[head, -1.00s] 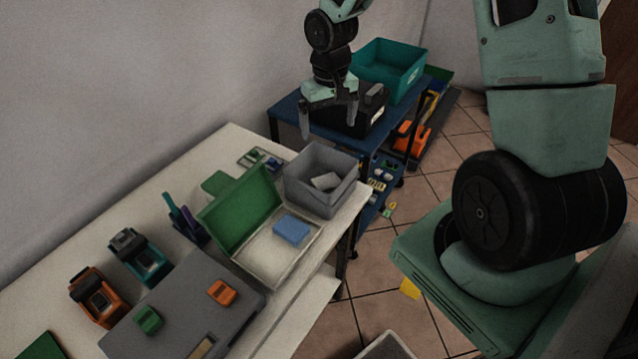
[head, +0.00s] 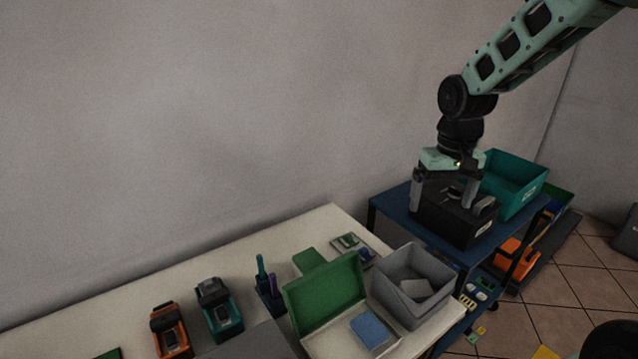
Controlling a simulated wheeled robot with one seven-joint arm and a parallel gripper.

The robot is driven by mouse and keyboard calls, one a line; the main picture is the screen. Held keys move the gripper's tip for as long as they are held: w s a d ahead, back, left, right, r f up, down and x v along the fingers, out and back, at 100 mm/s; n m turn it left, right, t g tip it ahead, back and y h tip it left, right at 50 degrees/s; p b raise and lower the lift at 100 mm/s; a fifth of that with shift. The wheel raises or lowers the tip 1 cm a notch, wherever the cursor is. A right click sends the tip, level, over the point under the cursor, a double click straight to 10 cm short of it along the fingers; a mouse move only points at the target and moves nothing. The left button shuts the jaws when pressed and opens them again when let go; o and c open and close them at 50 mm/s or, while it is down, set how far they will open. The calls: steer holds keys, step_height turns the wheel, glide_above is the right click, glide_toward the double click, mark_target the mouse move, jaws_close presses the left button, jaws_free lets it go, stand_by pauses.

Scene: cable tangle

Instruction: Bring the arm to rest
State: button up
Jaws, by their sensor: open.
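My gripper (head: 443,202) hangs from my arm at the right of the head view, fingers pointing down. Its two fingers are apart with nothing seen between them. It appears in front of a black box (head: 455,222) on the blue cart (head: 392,203); I cannot tell how far it is from the box. My arm reaches in from the upper right corner, bent at the black joint.
A white table (head: 250,251) carries a grey bin (head: 414,300), an open green-lidded box (head: 322,295) with a blue block, a teal device (head: 221,311) and an orange device (head: 169,330). A teal bin (head: 512,183) stands on the cart. The wall side is clear.

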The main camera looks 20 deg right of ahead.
steer(key=s+a+r+n, duration=0.15)
steer(key=s+a, duration=0.25)
steer(key=a, duration=0.4)
steer(key=s+a+r+n, duration=0.1)
steer(key=s+a+n, duration=0.2)
steer(key=s+a, duration=0.35)
steer(key=s+a+n, duration=0.5)
steer(key=s+a, duration=0.5)
steer(key=s, duration=0.3)
steer(key=shift+s+f+y, duration=0.15)
steer(key=shift+s+y, duration=0.15)
steer(key=shift+s, duration=0.1)
